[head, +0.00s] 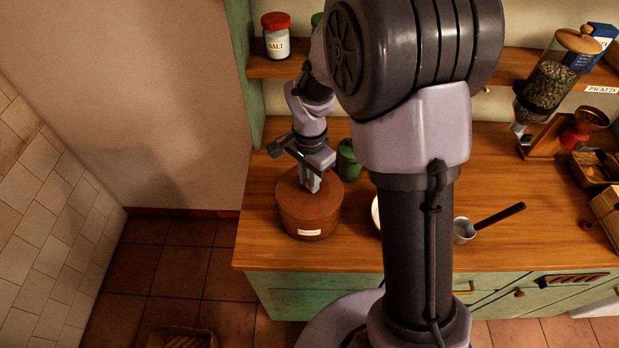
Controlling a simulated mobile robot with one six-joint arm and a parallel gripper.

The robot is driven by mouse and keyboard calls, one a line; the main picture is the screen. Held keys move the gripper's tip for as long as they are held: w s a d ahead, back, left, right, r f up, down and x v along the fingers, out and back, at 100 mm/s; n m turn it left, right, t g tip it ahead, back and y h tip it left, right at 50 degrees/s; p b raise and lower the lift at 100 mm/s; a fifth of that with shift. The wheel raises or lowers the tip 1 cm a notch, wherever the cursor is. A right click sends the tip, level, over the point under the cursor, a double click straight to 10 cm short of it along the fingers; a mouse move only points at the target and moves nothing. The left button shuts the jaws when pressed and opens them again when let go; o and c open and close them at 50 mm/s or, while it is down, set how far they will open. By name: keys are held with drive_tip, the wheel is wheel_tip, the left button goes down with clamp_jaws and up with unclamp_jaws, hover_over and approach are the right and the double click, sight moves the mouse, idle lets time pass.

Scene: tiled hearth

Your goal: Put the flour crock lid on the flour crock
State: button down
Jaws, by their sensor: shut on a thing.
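The flour crock (308,226) is a round, reddish-brown pot with a small pale label on its front, upright near the left end of the wooden counter. The flour crock lid (290,187), of the same brown, covers the crock's top, level as far as I can see. My gripper (312,185) points down over the middle of the lid and is shut on it, apparently at its knob, which the fingers hide. From this view I cannot tell whether the lid rests fully on the rim or is slightly above it.
A green jar (348,162) stands close behind the crock at right. A small pan (465,230) with a dark handle lies further right. A shelf with a salt jar (276,44) is above. My arm hides the counter's middle. The counter's left edge is near the crock.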

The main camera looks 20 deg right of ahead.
drive_tip(key=c, duration=1.2)
unclamp_jaws()
wheel_tip(320, 180, up, 17)
drive_tip(key=p, duration=0.4)
drive_tip(key=shift+r+p, duration=0.2)
drive_tip(key=shift+p, duration=0.15)
